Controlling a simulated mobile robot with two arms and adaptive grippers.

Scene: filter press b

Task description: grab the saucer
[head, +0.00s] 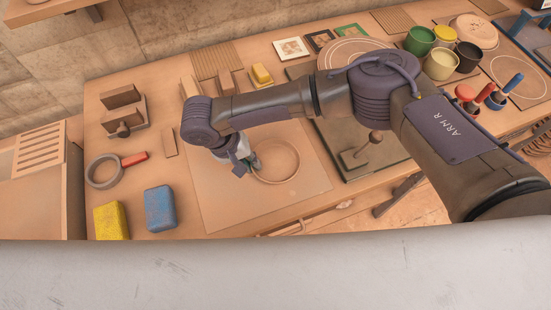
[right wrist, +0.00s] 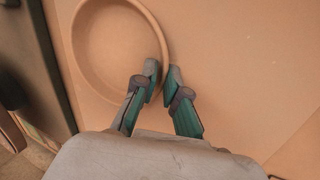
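The saucer (head: 297,164) is a round, shallow, tan dish with a raised rim. In the head view it lies on a pale square board in the middle of the table. My right gripper (head: 250,164) reaches down at the saucer's left edge. In the right wrist view the saucer (right wrist: 84,82) fills the upper left. The two teal fingers of my right gripper (right wrist: 162,76) are close together with the saucer's rim between their grey tips, one finger inside and one outside. The gripper looks shut on the rim. My left gripper is not in view.
A yellow block (head: 111,220) and a blue block (head: 160,208) lie left of the board, with a red-handled ring tool (head: 104,171) behind them. A dark board (head: 385,165) with a wooden knobbed tool is to the right. Several cups stand at the back right.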

